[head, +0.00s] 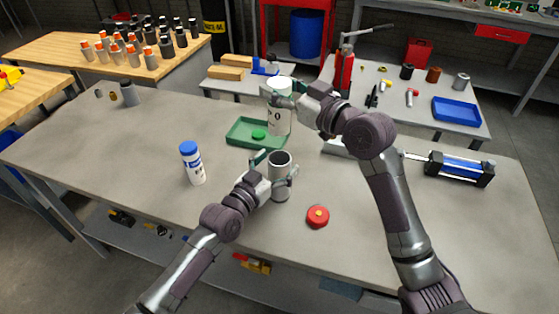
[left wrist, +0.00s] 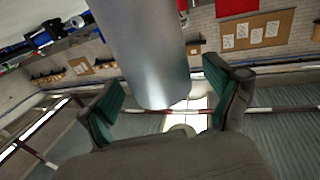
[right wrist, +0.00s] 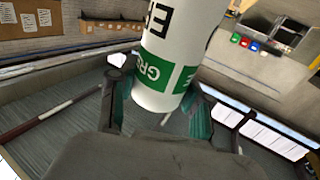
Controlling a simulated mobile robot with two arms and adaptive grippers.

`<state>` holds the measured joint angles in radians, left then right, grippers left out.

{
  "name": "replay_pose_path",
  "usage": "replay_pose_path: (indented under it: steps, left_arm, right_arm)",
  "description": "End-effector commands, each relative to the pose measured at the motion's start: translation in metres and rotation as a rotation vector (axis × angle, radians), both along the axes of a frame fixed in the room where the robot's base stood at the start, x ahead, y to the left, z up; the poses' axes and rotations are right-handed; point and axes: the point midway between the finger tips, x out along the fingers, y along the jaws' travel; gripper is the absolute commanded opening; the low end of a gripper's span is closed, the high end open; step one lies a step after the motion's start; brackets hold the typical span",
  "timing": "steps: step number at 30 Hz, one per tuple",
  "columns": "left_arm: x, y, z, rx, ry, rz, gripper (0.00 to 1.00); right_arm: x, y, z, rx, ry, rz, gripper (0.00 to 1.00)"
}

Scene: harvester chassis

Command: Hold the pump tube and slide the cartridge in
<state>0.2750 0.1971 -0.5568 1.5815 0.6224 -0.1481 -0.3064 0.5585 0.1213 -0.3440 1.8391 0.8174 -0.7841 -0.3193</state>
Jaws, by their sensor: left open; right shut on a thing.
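The pump tube (head: 281,187) is a grey metal cylinder, upright on the workbench with its open mouth up. My left gripper (head: 277,170) is open, with its fingers on either side of the tube; the tube also stands between the fingers in the left wrist view (left wrist: 150,50). The cartridge (head: 280,122) is a white cylinder with dark print and a green label, clearer in the right wrist view (right wrist: 168,65). My right gripper (head: 281,99) is shut on it and holds it upright, above and apart from the tube. Its lower end shows in front of the green tray.
A green tray (head: 234,136) with a green disc lies behind the tube. A white bottle with a blue cap (head: 193,163) stands left. A red cap (head: 318,216) lies to the right. A blue cylinder in a black frame (head: 460,168) lies far right. The bench's left part is mostly clear.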

Motion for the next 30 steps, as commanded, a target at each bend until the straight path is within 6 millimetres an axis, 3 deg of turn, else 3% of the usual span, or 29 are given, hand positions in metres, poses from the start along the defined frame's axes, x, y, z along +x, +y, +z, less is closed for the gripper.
replay_pose_path:
  steps: [13, 29, 30]
  left_arm:
    - [0.0091, -0.0062, 0.0000, 0.001, -0.001, 0.000, 0.90]
    - [0.0090, -0.0059, -0.0001, 0.001, 0.000, 0.001, 0.02]
    - [0.0089, -0.0058, -0.0001, 0.001, 0.000, 0.001, 0.55]
  right_arm:
    - [-0.0001, 0.0000, 0.0012, 0.002, -0.002, 0.000, 0.03]
    - [-0.0001, 0.0000, 0.0012, 0.002, -0.002, 0.000, 0.03]
    - [-0.0001, 0.0000, 0.0012, 0.002, -0.002, 0.000, 0.03]
